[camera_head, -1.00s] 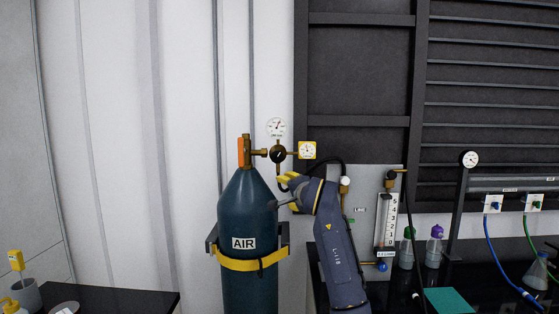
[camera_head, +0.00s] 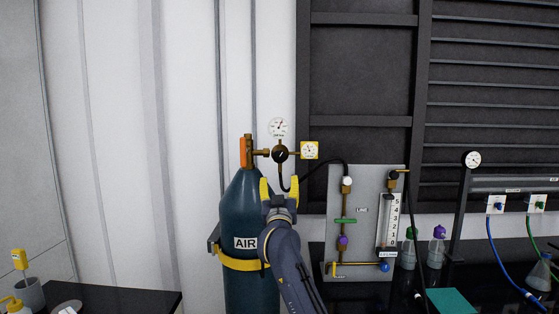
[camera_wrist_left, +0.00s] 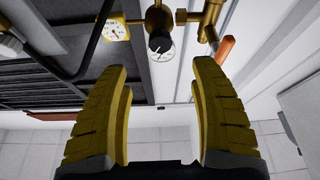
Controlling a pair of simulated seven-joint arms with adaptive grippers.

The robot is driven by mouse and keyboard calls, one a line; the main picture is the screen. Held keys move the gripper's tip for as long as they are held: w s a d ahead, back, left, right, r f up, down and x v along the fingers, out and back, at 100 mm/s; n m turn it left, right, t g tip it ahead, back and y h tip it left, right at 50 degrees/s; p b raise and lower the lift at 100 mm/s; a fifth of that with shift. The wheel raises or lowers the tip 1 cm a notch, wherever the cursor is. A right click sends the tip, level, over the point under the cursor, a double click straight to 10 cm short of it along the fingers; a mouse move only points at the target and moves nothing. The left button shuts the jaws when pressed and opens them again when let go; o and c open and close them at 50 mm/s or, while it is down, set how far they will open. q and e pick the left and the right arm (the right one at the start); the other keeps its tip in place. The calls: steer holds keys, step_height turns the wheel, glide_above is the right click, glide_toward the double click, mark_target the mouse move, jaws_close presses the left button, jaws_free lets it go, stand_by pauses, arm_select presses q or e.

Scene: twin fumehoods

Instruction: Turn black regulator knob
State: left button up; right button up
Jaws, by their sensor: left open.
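The black regulator knob (camera_head: 280,153) sits on the brass regulator at the top of the blue AIR cylinder (camera_head: 240,205). It also shows in the left wrist view (camera_wrist_left: 159,42), beyond the fingertips and between them across the picture. My left gripper (camera_head: 279,185) points up just below the knob, with its yellow fingers spread apart and nothing between them. The gripper is apart from the knob and covers part of the cylinder's right side. My right gripper is not in view.
A white round gauge (camera_head: 278,127) stands above the knob, and a yellow square gauge (camera_head: 309,150) is to its right. A black hose runs to the grey panel (camera_head: 362,270) on the right. A yellow strap (camera_head: 238,264) circles the cylinder.

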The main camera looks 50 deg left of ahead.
mark_target(280, 160)
arm_select(q)
steer(key=x, duration=1.4)
steer(key=shift+w+a+r, duration=0.15)
steer(key=shift+w+a, duration=0.05)
steer(key=c, duration=1.2)
